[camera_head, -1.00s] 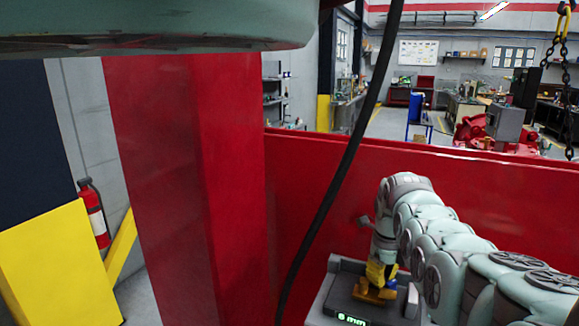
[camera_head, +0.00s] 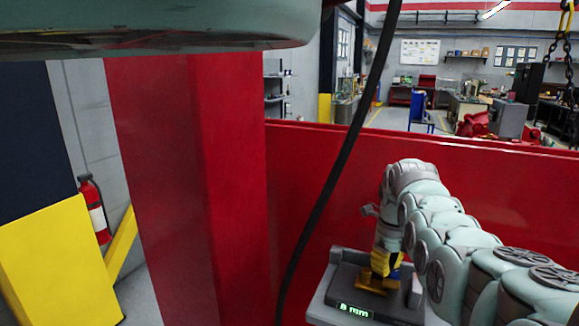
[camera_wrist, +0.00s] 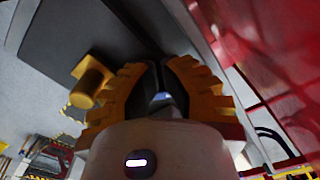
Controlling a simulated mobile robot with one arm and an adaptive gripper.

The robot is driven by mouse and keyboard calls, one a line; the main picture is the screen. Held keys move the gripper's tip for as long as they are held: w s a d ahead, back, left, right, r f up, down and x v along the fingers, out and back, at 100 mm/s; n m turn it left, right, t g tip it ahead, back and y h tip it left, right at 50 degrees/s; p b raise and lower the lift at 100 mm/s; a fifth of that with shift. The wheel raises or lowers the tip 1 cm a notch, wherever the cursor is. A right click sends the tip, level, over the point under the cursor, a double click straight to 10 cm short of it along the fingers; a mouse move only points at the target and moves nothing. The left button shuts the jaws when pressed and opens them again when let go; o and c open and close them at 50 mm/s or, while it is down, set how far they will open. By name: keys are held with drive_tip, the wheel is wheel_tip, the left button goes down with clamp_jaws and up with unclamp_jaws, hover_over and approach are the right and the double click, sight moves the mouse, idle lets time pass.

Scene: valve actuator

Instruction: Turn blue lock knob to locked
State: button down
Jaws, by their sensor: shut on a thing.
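The valve actuator (camera_head: 340,283) is a grey box with a dark top and a lit green readout at its front. My gripper (camera_head: 383,272) points down at its top, beside a yellow-brass part (camera_head: 372,284). In the wrist view my gripper (camera_wrist: 162,80) has its orange fingers with dark pads drawn together. A small pale-blue patch (camera_wrist: 162,97) shows between the pads, probably the blue lock knob. Most of the knob is hidden by the fingers, and its turn position cannot be told. A yellow peg-like part (camera_wrist: 92,80) stands left of the fingers.
A red wall (camera_head: 480,205) stands close behind the actuator, with a red column (camera_head: 185,180) to the left. A black cable (camera_head: 330,180) hangs left of the actuator. A fire extinguisher (camera_head: 95,210) is at far left.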

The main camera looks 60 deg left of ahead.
drive_tip(key=shift+w+d+b, duration=0.35)
drive_tip(key=shift+w+b, duration=0.4)
drive_tip(key=shift+b, duration=1.65)
drive_tip(key=shift+w+a+f+b, duration=0.1)
drive_tip(key=shift+a+b, duration=0.3)
drive_tip(key=shift+b, duration=0.8)
drive_tip(key=shift+a+r, duration=0.15)
drive_tip(key=shift+r, duration=0.4)
drive_tip(key=shift+s+a+r+b, duration=0.15)
drive_tip(key=shift+r+b, duration=0.3)
drive_tip(key=shift+r, duration=2.1)
drive_tip(key=c, duration=1.7)
unclamp_jaws()
